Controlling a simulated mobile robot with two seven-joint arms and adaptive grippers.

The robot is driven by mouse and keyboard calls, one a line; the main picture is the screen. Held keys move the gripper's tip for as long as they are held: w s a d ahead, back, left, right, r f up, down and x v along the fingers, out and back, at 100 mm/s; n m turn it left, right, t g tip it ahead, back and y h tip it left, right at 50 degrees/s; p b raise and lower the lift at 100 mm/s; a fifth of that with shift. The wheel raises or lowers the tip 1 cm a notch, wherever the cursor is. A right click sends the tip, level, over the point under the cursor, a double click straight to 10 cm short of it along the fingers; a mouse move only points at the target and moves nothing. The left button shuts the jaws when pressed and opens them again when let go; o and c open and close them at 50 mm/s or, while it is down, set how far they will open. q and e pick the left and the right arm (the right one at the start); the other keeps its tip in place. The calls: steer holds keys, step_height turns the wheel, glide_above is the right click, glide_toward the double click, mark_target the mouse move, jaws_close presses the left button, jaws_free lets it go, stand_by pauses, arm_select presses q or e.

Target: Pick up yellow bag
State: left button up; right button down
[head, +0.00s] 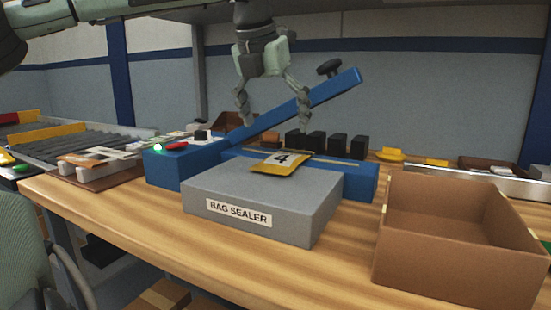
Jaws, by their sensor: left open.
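The yellow bag (281,162), with a white label marked 4, lies flat on the grey top of the block labelled BAG SEALER (262,207), near its back edge against the blue sealer base (340,176). My left gripper (272,112) hangs above the bag, pointing down, fingers spread and empty. The raised blue sealer arm (310,103) with a black knob passes close by the fingers. I cannot tell whether they touch it. My right gripper is not in view.
An open brown box (439,236) stands at the right on the wooden table (125,217). A blue control box (172,165) with a lit green lamp is left of the sealer. A roller conveyor (75,145) is at far left, and several black blocks (317,142) stand behind.

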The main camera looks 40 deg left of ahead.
mark_target(281, 158)
arm_select(q)
steer(key=x, duration=0.7)
steer(key=shift+w+a+f, duration=0.1)
steer(key=shift+a+f, duration=0.15)
steer(key=shift+f, duration=0.1)
steer(key=c, duration=1.3)
steer(key=shift+r, duration=0.1)
